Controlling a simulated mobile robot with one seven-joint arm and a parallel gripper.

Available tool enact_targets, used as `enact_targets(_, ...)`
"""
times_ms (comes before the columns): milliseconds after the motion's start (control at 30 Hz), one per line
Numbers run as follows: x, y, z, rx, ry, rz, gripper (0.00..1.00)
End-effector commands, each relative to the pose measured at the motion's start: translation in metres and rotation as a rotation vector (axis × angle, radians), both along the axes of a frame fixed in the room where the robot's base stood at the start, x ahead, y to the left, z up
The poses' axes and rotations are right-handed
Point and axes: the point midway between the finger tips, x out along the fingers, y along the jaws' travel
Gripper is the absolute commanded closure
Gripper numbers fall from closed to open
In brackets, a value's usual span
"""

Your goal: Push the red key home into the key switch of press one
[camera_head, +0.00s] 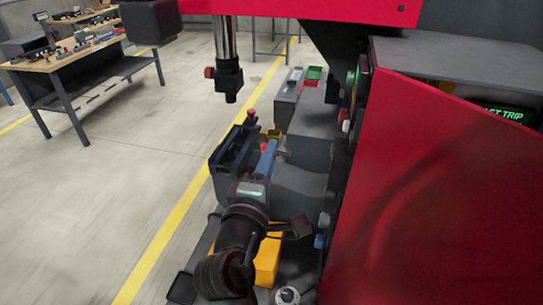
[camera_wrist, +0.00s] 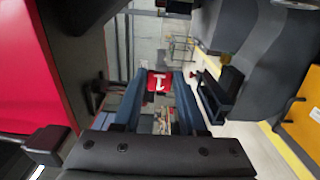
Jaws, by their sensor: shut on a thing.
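The red key (camera_wrist: 158,82) shows in the wrist view as a small red piece with a white mark, between the two blue fingers of my gripper (camera_wrist: 157,90). My gripper is shut on it. In the head view my gripper (camera_head: 267,156) is over the grey equipment beside the press, with a small bit of red at its fingertips. The red press (camera_head: 430,180) fills the right of the head view. Small controls (camera_head: 345,116) sit along its near edge, seen edge-on. I cannot tell which is the key switch; the key is apart from that edge.
A dark open bin (camera_head: 232,152) stands just left of my gripper; it also shows in the wrist view (camera_wrist: 222,92). A yellow block (camera_head: 268,262) lies below. A vertical ram (camera_head: 228,72) hangs beyond. Open floor lies left, with a workbench (camera_head: 70,55) far off.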

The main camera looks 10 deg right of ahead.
Motion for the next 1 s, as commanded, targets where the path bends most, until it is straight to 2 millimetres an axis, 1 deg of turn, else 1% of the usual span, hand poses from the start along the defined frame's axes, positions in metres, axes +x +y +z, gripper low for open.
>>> enact_targets(333, -0.003, -0.002, -0.001, 0.001, 0.002, -0.005, 1.00)
enact_targets(467, -0.006, -0.011, 0.000, 0.001, 0.004, -0.005, 1.00)
enact_targets(800, -0.018, -0.042, 0.001, 0.002, 0.004, -0.006, 1.00)
enact_targets(1000, -0.023, -0.052, -0.001, 0.002, 0.004, -0.005, 1.00)
